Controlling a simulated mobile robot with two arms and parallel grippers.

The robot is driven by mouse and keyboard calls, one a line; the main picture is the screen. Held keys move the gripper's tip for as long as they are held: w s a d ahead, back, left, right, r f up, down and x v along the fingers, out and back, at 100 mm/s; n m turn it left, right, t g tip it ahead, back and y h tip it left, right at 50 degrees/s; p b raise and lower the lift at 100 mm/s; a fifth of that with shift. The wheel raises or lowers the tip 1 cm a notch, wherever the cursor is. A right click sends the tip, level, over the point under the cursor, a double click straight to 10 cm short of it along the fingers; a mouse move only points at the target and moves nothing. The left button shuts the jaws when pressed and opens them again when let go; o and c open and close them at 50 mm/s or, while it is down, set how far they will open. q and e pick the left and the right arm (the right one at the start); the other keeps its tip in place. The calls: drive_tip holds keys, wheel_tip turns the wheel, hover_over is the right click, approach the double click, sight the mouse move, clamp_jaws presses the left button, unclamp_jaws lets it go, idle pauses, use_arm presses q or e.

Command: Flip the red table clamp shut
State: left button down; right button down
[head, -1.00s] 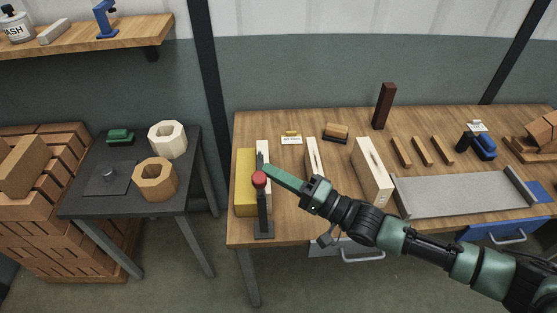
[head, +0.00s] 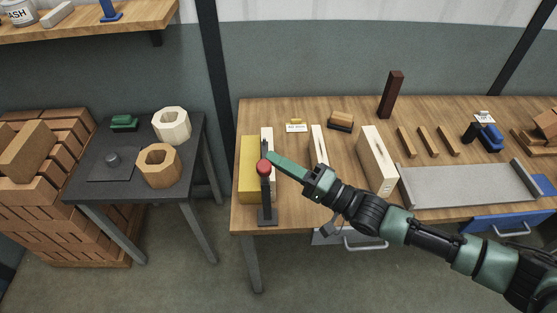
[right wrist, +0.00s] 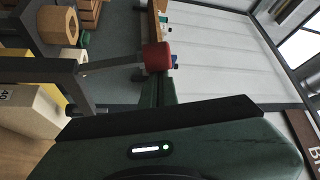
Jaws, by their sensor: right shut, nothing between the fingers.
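The table clamp is dark metal with a red knob (head: 264,168) on its handle, and its dark base (head: 267,217) is at the front left of the workbench. In the right wrist view the red knob (right wrist: 157,57) sits at the end of a thin bar from a dark frame (right wrist: 80,88). How far the handle is swung is hard to tell from the head view. My right gripper (head: 272,158) is shut and empty, its tip right beside the knob. Whether they touch is unclear. In the right wrist view the fingers (right wrist: 156,92) point at the knob. My left gripper is out of view.
Pale slotted blocks (head: 378,160) and a grey tray (head: 465,187) lie to the right. A dark side table (head: 105,190) stands left, with a floor gap between.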

drive_tip(key=shift+s+f, duration=0.15)
drive_tip(key=s+f+n+g+y+b, duration=0.3)
drive_tip(key=s+n+g+y+b, duration=0.1)
drive_tip(key=n+b, duration=0.7)
drive_tip(key=shift+s+f+y+b, duration=0.3)
drive_tip(key=shift+s+y+b, duration=0.65)
drive_tip(key=shift+b, duration=0.6)
drive_tip(key=shift+a+f, duration=0.1)
